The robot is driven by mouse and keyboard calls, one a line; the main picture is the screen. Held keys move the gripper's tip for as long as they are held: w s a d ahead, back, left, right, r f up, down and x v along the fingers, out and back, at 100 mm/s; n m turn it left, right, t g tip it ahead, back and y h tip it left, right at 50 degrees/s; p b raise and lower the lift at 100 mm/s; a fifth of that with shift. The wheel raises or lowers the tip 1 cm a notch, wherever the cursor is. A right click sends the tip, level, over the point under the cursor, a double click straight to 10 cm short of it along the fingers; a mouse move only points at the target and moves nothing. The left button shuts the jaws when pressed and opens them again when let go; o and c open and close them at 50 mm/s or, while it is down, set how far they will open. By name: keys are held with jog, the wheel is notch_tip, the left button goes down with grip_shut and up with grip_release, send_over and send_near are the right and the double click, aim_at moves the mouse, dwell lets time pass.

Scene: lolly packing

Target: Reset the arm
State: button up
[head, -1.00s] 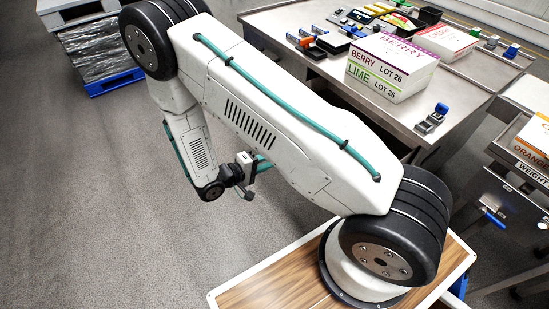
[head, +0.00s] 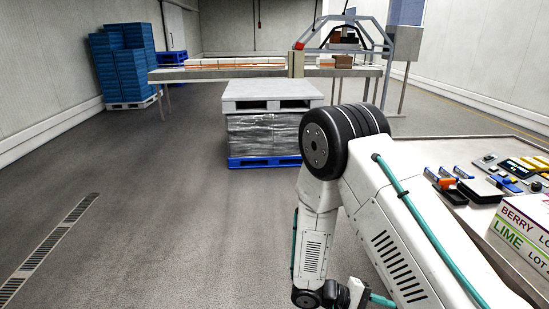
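My white arm with black joint covers and a teal hose reaches in from the lower right in the head view. Its elbow is raised near the middle of the picture. The forearm hangs down from the elbow, and the wrist is at the bottom edge, over open floor and left of the steel table (head: 458,153). My gripper's fingers are cut off below the frame, so their opening and anything between them are hidden.
Stamps (head: 447,184) and pads lie on the steel table beside a BERRY and LIME carton (head: 525,235). A wrapped pallet load (head: 263,135) stands behind the arm. Blue crates (head: 125,60) are stacked at the back left. A long table (head: 225,72) stands beyond.

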jog(key=s+r+m+t+y, duration=0.1)
jog(key=s+r+y, duration=0.4)
jog(key=r, duration=0.6)
jog(key=s+a+r+m+t+y, duration=0.1)
jog(key=s+r+y, duration=0.4)
jog(key=r, duration=0.7)
jog(key=s+r+m+t+y, duration=0.1)
jog(key=s+r+t+y, duration=0.1)
jog(key=s+r+y, duration=0.2)
notch_tip(320, 180, up, 8)
jog(key=s, duration=0.3)
jog(key=shift+a+m+y, duration=0.3)
jog(key=shift+m+y, duration=0.1)
